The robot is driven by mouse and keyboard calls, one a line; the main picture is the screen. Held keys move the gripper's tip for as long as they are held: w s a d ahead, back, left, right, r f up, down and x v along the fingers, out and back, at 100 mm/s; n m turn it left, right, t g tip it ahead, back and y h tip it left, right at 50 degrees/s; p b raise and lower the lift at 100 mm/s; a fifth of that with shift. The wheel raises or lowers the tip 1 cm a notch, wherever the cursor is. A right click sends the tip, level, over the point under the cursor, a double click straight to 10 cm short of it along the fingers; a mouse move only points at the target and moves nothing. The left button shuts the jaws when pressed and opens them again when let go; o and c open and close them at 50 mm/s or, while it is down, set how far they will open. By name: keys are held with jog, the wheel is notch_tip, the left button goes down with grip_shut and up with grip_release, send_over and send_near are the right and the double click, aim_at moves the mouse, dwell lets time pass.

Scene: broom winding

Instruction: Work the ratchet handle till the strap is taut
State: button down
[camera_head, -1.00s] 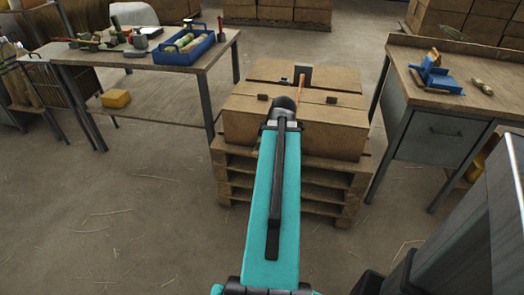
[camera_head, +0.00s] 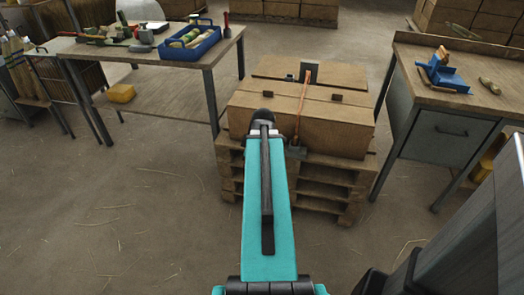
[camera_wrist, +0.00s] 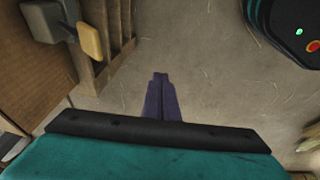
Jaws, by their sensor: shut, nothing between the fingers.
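An orange strap (camera_head: 304,100) runs over the top and down the front of the brown cartons (camera_head: 262,115) on a wooden pallet (camera_head: 330,185). In the head view my arm hides the gripper. I cannot tell how tight the strap is.
A workbench (camera_head: 150,60) with tools and a blue tray (camera_head: 192,45) stands at the left. A bench with a drawer (camera_head: 445,130) and a blue clamp-like tool (camera_head: 440,77) stands close on the right. Open floor (camera_head: 120,210) lies in front of the pallet.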

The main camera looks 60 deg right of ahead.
jog(key=w+a+f+m+g+y, duration=0.1)
jog(key=w+a+f+g, duration=0.1)
jog(key=a+f, duration=0.95)
jog(key=w+a+f+m+g+y, duration=0.1)
jog(key=w+a+f+g, duration=0.15)
jog(key=a+f, duration=0.9)
jog(key=s+a+f+g, duration=0.1)
jog(key=s+a+f, duration=0.3)
jog(key=a, duration=0.3)
jog(key=s+a+f+m+g+h, duration=0.1)
jog(key=s+a+f, duration=0.2)
jog(key=s+a, duration=0.2)
jog(key=s+a+f+m+g+h, duration=0.1)
jog(key=s+a+f, duration=0.3)
jog(key=a, duration=0.5)
jog(key=shift+s+a+f+g, duration=0.15)
jog(key=shift+s+f+g, duration=0.2)
jog(key=shift+s, duration=0.5)
jog(key=shift+a, duration=0.15)
